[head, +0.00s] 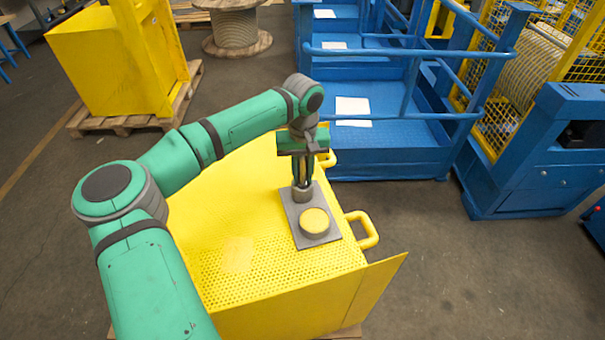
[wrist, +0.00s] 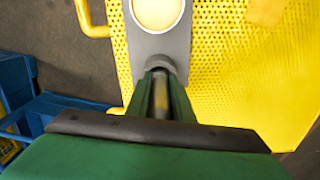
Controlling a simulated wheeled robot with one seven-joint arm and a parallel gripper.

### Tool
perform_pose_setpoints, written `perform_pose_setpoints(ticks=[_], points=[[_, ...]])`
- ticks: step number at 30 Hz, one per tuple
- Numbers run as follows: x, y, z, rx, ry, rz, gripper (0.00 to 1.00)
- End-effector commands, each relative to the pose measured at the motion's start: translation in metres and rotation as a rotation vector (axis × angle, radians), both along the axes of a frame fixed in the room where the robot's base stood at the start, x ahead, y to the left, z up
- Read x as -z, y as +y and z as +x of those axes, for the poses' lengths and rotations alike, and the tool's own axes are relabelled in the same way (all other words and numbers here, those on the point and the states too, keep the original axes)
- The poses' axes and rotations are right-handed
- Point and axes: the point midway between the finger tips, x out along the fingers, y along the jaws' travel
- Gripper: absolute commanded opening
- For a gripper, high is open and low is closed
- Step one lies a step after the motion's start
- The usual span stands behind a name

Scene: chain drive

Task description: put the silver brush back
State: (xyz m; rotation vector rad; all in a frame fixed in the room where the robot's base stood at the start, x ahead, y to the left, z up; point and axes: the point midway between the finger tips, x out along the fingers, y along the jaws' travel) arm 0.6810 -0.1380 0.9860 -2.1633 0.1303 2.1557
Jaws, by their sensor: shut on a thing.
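My gripper (head: 302,181) points down over the yellow perforated bench top. In the wrist view its green fingers (wrist: 161,98) are shut on a silver rod-like thing (wrist: 160,82), which I take to be the silver brush. The brush's lower end meets a round grey holder (head: 302,194) on a grey plate (head: 298,213); the holder also shows in the wrist view (wrist: 160,62). I cannot tell how deep the brush sits in it. The fingers hide most of the brush in the head view. A round yellow pad (head: 315,221) stands on the plate beside the holder.
The yellow bench top (head: 205,250) is otherwise mostly clear, with a pale patch (head: 238,254) on it. Yellow handles (head: 366,230) stick out at its right edge. A blue platform with railings (head: 395,135) stands behind to the right.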

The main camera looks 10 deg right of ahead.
Motion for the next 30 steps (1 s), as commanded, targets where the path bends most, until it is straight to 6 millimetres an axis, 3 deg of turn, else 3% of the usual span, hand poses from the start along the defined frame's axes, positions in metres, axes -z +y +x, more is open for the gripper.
perform_pose_setpoints(ticks=[2, 3, 5, 6, 17, 23, 30], points=[[0.002, 0.000, 0.000, 0.000, 0.000, 0.000, 0.00], [0.002, 0.000, 0.000, 0.000, 0.000, 0.000, 0.23], [0.002, 0.000, 0.000, 0.000, 0.000, 0.000, 0.37], [0.002, 0.000, 0.000, 0.000, 0.000, 0.000, 0.39], [-0.003, 0.000, 0.000, 0.000, -0.001, 0.000, 0.39], [-0.032, 0.000, 0.001, 0.000, -0.003, 0.002, 0.39], [-0.080, 0.000, 0.001, 0.001, -0.003, 0.001, 0.39]])
